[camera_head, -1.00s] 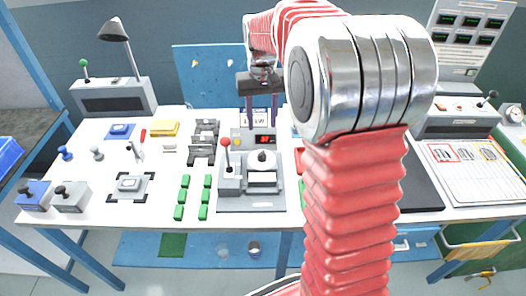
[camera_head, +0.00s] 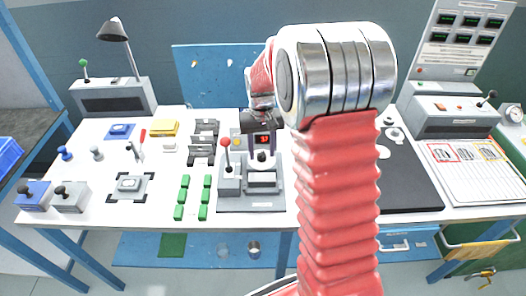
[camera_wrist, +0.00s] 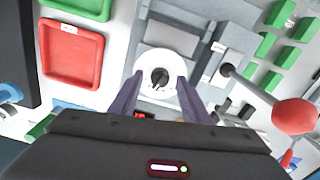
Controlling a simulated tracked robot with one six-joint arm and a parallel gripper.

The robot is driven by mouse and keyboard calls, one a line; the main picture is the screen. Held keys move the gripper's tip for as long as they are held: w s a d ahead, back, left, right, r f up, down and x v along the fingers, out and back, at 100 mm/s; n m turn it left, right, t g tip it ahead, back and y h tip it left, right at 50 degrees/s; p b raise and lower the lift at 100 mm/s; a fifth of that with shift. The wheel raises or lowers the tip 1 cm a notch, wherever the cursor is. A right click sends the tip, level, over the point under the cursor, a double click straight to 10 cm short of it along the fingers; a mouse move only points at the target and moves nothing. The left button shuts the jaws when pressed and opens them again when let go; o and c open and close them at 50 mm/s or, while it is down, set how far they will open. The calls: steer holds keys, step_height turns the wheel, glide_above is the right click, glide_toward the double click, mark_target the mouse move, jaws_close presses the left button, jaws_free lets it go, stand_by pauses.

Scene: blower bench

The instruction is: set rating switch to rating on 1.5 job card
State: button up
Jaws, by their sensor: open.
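The rating switch (camera_wrist: 161,77), a black knob on a round white dial, sits on a grey fixture; it also shows in the head view (camera_head: 262,156). My gripper (camera_wrist: 158,82) is open. Its two purple fingers lie on either side of the dial in the wrist view, with the knob between their tips in the picture. I cannot tell whether they touch it or how far above it they are. In the head view my gripper's dark body (camera_head: 262,122) hangs just behind the fixture. No job card marked 1.5 is legible.
A red-ball lever (camera_wrist: 296,116) stands close beside the dial; it also shows in the head view (camera_head: 226,142). A red digital display (camera_head: 262,140) is behind the knob. Green blocks (camera_head: 183,197) lie to the left. A red tray (camera_wrist: 72,53) shows in the wrist view. Printed sheets (camera_head: 465,170) lie at right.

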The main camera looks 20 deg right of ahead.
steer(key=shift+f, duration=0.5)
